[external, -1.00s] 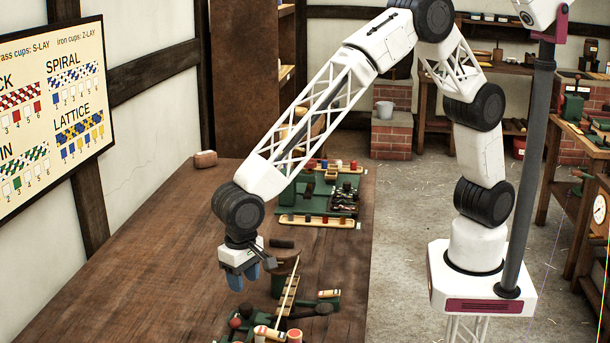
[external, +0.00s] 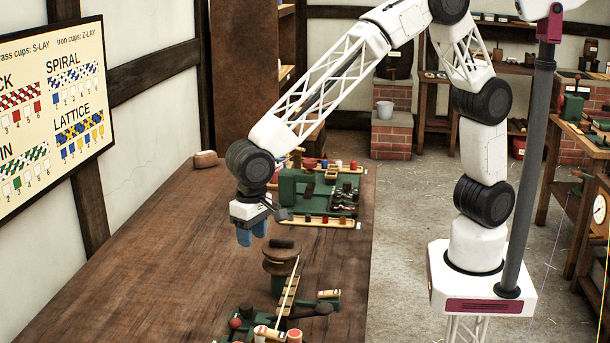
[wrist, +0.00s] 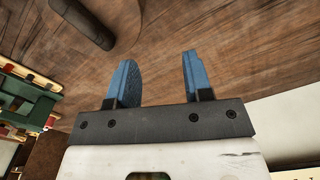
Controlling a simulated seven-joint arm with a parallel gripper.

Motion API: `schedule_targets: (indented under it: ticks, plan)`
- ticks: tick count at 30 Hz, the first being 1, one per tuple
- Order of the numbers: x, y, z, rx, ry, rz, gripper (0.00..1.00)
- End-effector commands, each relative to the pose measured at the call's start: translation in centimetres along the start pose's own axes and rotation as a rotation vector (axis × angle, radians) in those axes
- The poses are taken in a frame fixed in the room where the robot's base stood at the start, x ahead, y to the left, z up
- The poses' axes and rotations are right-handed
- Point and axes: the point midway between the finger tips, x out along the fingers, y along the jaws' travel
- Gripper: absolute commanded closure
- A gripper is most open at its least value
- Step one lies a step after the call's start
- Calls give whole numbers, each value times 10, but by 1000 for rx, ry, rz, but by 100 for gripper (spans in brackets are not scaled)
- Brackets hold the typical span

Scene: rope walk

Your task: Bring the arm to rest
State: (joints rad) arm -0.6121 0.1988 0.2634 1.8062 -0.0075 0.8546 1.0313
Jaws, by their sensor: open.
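My gripper (external: 252,234) hangs above the wooden table, with its blue fingers pointing down. In the wrist view its two blue fingers (wrist: 153,82) stand apart with nothing between them. It is open and empty, and no object touches it. My white lattice arm reaches to it from my base at the right. The wooden table (external: 160,250) lies below, and how high the gripper is above it is hard to tell.
A round wooden post (external: 281,262) with a pale rod (external: 287,293) stands below and right of my gripper, near green parts and small cylinders. A green rack (external: 318,190) with coloured pieces is behind. A brown block (external: 205,159) lies at the back left. The table's left side is clear.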

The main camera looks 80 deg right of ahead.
Motion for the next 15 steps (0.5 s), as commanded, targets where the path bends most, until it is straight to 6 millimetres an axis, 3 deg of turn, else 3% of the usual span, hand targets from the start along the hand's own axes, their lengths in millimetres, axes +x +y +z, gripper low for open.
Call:
schedule_targets:
  ticks: [15]
  plan:
    - [-86,150,-27,-90,38,-37,54]
